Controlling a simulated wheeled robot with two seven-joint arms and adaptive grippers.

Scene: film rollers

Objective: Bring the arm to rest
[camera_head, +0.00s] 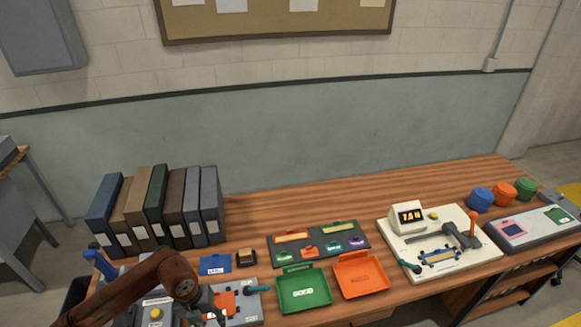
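My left arm comes in from the lower left, rust brown, and bends down over the front left of the wooden table (290,208). My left gripper (207,309) is dark and small at the bottom edge, just beside a grey fixture (243,314) with an orange part on it. Its fingertips are partly cut off and hard to make out, so I cannot tell whether it is open or holds anything. My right arm and gripper do not show.
Upright binders (158,207) stand at the back left. A green tray (304,289) and an orange tray (360,274) lie right of the arm. A sorting board (345,235), a white machine (440,242) and several coloured pots (503,193) stand farther right. The back middle is clear.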

